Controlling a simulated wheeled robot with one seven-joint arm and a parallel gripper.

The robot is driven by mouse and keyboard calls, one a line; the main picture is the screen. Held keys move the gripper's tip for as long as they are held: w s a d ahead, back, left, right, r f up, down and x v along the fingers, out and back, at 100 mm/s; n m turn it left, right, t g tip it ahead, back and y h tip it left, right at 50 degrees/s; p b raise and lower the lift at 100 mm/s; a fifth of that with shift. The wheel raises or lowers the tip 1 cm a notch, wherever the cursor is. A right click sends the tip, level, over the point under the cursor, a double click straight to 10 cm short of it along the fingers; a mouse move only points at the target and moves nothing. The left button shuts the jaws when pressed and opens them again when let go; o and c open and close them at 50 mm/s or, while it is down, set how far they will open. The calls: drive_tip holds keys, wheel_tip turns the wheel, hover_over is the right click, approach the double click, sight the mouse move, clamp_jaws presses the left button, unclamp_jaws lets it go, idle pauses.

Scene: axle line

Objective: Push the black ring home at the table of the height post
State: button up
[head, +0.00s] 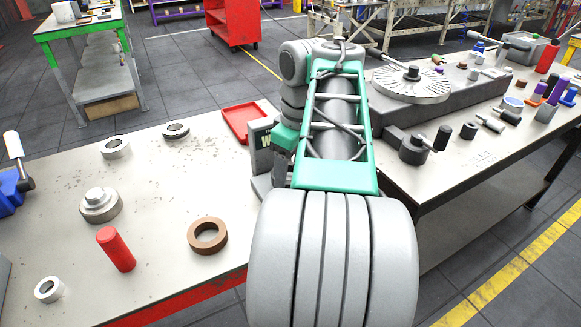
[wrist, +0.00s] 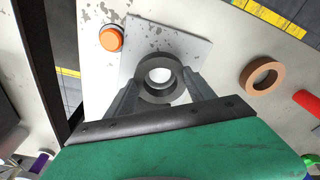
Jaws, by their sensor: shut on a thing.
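In the wrist view my gripper (wrist: 161,79) is shut on the black ring (wrist: 158,61), with one finger at each side of it. The ring is above or on a pale grey plate (wrist: 190,43). A round white surface shows through its hole; I cannot tell whether this is the top of the height post or the plate beneath. How far down the ring sits cannot be told. In the head view my arm hides the ring and my fingers.
An orange button (wrist: 111,38) is beside the plate. A brown ring (head: 207,235), a red cylinder (head: 115,250) and a stepped grey part (head: 100,205) stand on the left table. A red tray (head: 240,123) lies near my arm. The right table (head: 465,160) is crowded.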

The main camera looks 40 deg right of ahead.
drive_tip(key=shift+f+b, duration=0.85)
drive_tip(key=shift+f, duration=0.15)
drive_tip(key=o, duration=1.7)
drive_tip(key=shift+c, duration=0.2)
wheel_tip(320, 180, up, 8)
drive_tip(key=p, duration=0.6)
drive_tip(key=shift+s, duration=0.45)
drive_tip(key=shift+d+f, duration=0.1)
